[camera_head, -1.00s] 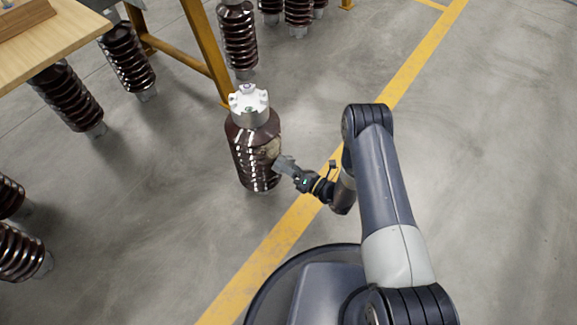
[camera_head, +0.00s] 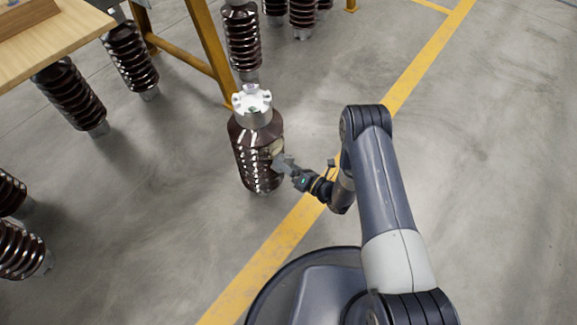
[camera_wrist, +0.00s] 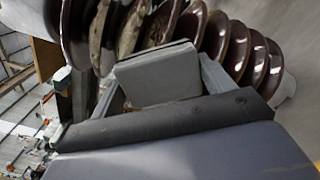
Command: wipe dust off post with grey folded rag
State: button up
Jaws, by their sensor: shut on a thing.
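The post (camera_head: 257,150) is a brown ribbed insulator with a silver metal cap, standing upright on the floor in the head view. A pale dusty patch (camera_head: 277,148) shows on its right side. In the wrist view its ribs (camera_wrist: 215,35) fill the top, with tan dust (camera_wrist: 133,28) on some of them. My gripper (camera_head: 287,165) is at the post's right side, shut on the grey folded rag (camera_wrist: 158,75). The rag lies close against the ribs; whether it touches them I cannot tell. In the head view the rag is small beside the post.
A wooden-topped table (camera_head: 50,40) with yellow legs (camera_head: 210,50) stands at the upper left. Several other brown insulators (camera_head: 70,95) stand around it and at the left edge. A yellow line (camera_head: 420,60) crosses the floor. The floor on the right is clear.

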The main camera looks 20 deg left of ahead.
aim_at(287, 159)
jog(key=shift+a, duration=0.1)
jog(key=shift+r+p, duration=2.8)
jog(key=shift+r, duration=2.6)
notch_tip(287, 159, down, 4)
jog(key=b, duration=0.4)
jog(key=shift+w, duration=0.1)
notch_tip(287, 159, down, 7)
jog(key=b, duration=0.6)
jog(key=shift+b, duration=0.3)
jog(key=shift+a+r+p, duration=0.1)
jog(key=shift+r+p, duration=3.05)
jog(key=shift+r, duration=2.35)
jog(key=shift+d+f+b, duration=0.2)
jog(key=shift+f+b, duration=2.95)
jog(key=shift+f, duration=0.55)
jog(key=shift+a+f, duration=0.15)
jog(key=shift+f, duration=1.5)
jog(key=shift+r+p, duration=1.2)
jog(key=shift+r, duration=0.7)
